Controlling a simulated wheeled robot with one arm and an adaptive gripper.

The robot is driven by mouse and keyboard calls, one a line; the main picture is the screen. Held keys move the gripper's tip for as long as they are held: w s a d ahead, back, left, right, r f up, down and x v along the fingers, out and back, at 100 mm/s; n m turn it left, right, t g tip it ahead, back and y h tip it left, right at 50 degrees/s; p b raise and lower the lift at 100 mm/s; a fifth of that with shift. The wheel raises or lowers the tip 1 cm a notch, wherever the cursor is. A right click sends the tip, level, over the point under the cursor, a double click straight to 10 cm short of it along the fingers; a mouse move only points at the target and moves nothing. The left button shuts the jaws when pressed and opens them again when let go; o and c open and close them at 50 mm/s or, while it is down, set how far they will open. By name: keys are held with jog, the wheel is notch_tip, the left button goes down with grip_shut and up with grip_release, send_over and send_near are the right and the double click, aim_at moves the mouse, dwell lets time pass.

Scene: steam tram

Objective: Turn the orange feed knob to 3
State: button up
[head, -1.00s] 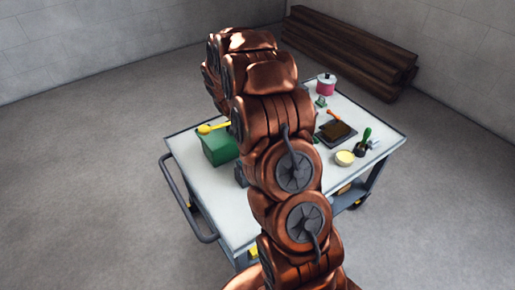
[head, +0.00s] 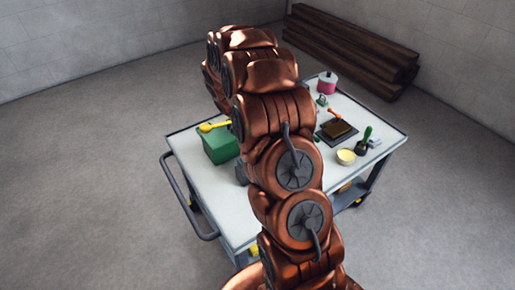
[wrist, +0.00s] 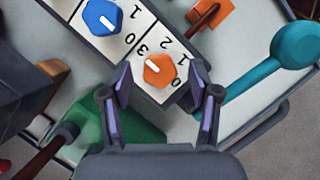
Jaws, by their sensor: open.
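The orange feed knob (wrist: 158,71) sits on a white panel (wrist: 120,45) with black digits, seen from above in the wrist view. Its white pointer mark lies on its upper-left part, towards the side of the digit 3; I cannot tell whether it lines up exactly. My gripper (wrist: 160,81) is open, with one finger to the left of the orange knob and one to the right. I cannot tell whether either finger touches it. A blue knob (wrist: 101,18) is on the same panel, up and left. In the head view my arm hides the knobs.
A green box (head: 219,145) stands on the trolley top (head: 220,205), with a yellow spoon-like thing (head: 212,126) over it. A pink pot (head: 327,83), dark tray (head: 325,137), pale yellow bowl (head: 346,157) and green-handled tool (head: 366,136) stand right of my arm.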

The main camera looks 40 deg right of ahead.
jog(key=shift+r, duration=0.1)
jog(key=v, duration=1.1)
jog(key=shift+w+r, duration=0.2)
jog(key=shift+r, duration=0.15)
jog(key=shift+a, duration=0.15)
jog(key=s+a+r+m+p, duration=0.2)
jog(key=s+a+r+p, duration=0.1)
jog(key=s+a+r, duration=0.45)
jog(key=s+a+r+m+y+p, duration=0.1)
jog(key=s+a+r+m+p, duration=0.1)
jog(key=s, duration=0.6)
jog(key=s+a+r+m+t+y+p, duration=0.1)
jog(key=s+a+r+m+p, duration=0.1)
jog(key=s+a, duration=0.4)
jog(key=s+a+r+m+y+p, duration=0.1)
jog(key=s+a+r+p, duration=0.3)
jog(key=s, duration=0.7)
jog(key=shift+s+r+m, duration=0.3)
jog(key=shift+r+m, duration=0.5)
jog(key=shift+r, duration=0.2)
jog(key=shift+c, duration=0.5)
